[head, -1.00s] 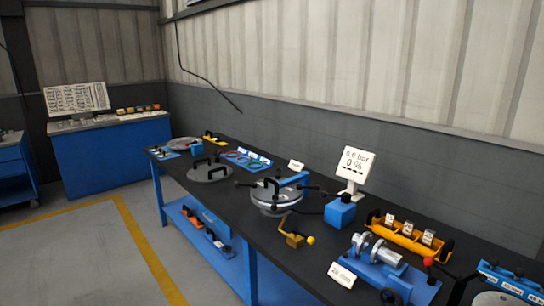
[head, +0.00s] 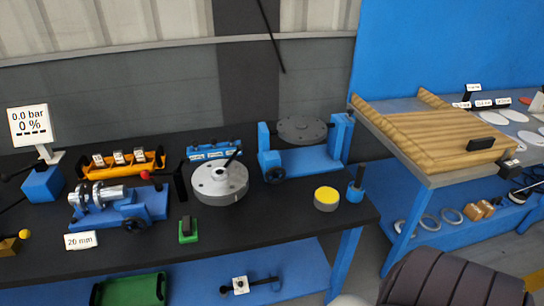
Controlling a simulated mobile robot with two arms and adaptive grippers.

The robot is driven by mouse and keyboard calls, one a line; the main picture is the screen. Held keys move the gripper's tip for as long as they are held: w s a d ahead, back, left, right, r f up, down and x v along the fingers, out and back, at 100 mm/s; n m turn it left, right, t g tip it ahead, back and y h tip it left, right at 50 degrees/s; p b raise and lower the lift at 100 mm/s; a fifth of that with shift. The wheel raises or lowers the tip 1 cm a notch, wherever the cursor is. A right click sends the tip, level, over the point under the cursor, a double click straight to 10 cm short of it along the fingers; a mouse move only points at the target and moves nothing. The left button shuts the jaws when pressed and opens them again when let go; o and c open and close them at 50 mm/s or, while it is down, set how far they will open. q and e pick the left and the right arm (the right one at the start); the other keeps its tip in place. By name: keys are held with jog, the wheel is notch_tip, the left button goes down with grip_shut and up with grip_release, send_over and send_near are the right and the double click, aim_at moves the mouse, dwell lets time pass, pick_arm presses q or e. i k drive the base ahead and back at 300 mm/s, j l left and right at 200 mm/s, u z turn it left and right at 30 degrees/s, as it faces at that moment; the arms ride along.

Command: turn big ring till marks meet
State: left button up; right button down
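A round silver flanged piece (head: 218,182) with a black handle on top sits on the dark bench, centre left in the head view. It may be the big ring, but I cannot tell for sure. No alignment marks can be made out at this size. To its right, a dark round disc (head: 302,130) is carried in a blue stand (head: 308,160) with a black hand knob. Neither of my grippers shows in the head view.
On the bench (head: 290,225) are a blue fixture with a silver cylinder (head: 100,196), an orange rack (head: 122,164), a small green block (head: 188,231) and a yellow-topped puck (head: 326,198). A wooden slatted board (head: 450,140) lies on the right table. A 0.0 bar, 0 % display (head: 29,126) stands left.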

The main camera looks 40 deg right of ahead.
aim_at(203, 184)
jog(key=z, duration=0.95)
